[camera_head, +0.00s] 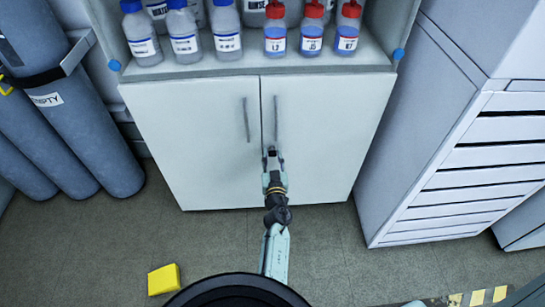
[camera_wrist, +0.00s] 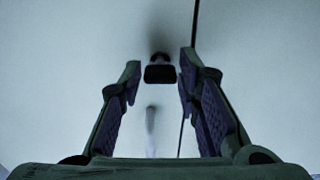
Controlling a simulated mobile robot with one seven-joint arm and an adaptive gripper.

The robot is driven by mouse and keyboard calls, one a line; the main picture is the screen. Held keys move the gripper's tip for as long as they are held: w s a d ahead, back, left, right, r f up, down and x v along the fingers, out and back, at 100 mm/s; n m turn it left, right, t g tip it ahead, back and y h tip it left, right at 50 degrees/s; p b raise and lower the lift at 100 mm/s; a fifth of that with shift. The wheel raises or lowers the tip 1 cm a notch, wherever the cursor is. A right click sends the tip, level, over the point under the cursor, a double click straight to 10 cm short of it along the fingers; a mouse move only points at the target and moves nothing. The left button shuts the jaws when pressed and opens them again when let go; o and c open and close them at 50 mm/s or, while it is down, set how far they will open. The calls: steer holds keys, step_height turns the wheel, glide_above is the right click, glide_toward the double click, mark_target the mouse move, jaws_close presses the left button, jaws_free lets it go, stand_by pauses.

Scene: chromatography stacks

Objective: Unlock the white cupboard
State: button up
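The white cupboard (camera_head: 195,155) stands ahead with its two doors shut. It has a left grey handle (camera_head: 246,120) and a right grey handle (camera_head: 276,120). My gripper (camera_head: 273,160) is at the door front, just below the right handle and close to the seam. In the wrist view my gripper (camera_wrist: 160,74) is open, its fingers on either side of a small dark knob or key (camera_wrist: 160,74) on the door. Gaps show between it and both fingertips. Its exact shape, and whether it is a key in a lock, I cannot tell.
Blue-capped bottles (camera_head: 184,38) and red-capped bottles (camera_head: 311,30) stand on the shelf above the doors. Grey gas cylinders (camera_head: 75,125) are at left, a grey drawer unit (camera_head: 440,150) at right. A yellow block (camera_head: 163,279) lies on the floor.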

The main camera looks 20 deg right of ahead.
jaws_close()
steer(key=shift+n, duration=0.4)
steer(key=n, duration=0.6)
steer(key=shift+n, duration=0.3)
steer(key=n, duration=0.5)
steer(key=n+b, duration=0.1)
steer(key=n, duration=0.4)
steer(key=shift+r+n, duration=0.1)
steer(key=shift+n, duration=0.3)
